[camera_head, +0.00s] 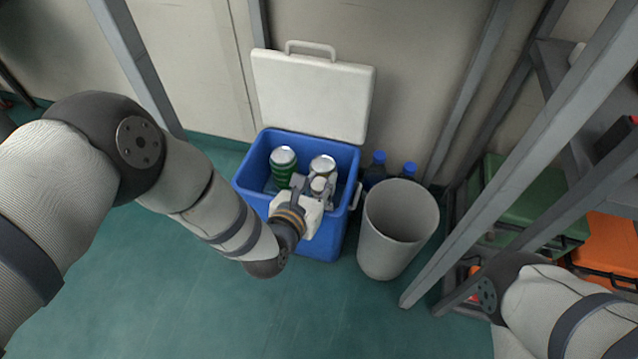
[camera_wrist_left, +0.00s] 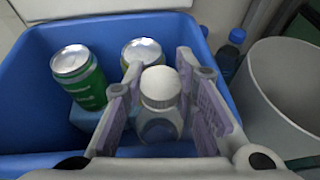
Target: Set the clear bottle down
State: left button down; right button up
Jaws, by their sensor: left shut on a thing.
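The clear bottle (camera_wrist_left: 158,105) has a white cap and a see-through body. In the left wrist view it stands between the two fingers of my left gripper (camera_wrist_left: 160,100), which is shut on it. In the head view my left gripper (camera_head: 315,188) is at the front right part of the open blue cooler (camera_head: 325,238), and the bottle is mostly hidden by it. The blue cooler also shows in the left wrist view (camera_wrist_left: 30,100). I cannot tell whether the bottle touches the cooler's floor. My right gripper is not in view.
A green can (camera_head: 283,168) and another can (camera_head: 322,165) stand in the cooler, behind the bottle. The white lid (camera_head: 312,95) is raised. A grey bin (camera_head: 398,230) and blue-capped bottles (camera_head: 375,170) stand right of the cooler. Metal shelving posts rise farther right. Green floor in front is clear.

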pick_arm(q)
jog(key=shift+f+b, duration=0.5)
jog(key=shift+f, duration=0.15)
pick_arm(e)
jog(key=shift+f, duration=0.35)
pick_arm(q)
jog(key=c, duration=1.3)
grip_release()
jog(key=shift+s+f, duration=0.1)
jog(key=shift+s, duration=0.15)
jog(key=shift+r, duration=0.2)
jog(key=s+r+p, duration=0.1)
jog(key=s+a+r+p, duration=0.1)
jog(key=s+p, duration=0.1)
jog(key=s+a+r+p, duration=0.1)
jog(key=shift+s+r, duration=0.15)
jog(key=shift+r, duration=0.2)
jog(key=p+v, duration=0.2)
jog(key=v, duration=0.4)
jog(key=shift+s+a+f+p, duration=0.15)
jog(key=shift+p, duration=0.15)
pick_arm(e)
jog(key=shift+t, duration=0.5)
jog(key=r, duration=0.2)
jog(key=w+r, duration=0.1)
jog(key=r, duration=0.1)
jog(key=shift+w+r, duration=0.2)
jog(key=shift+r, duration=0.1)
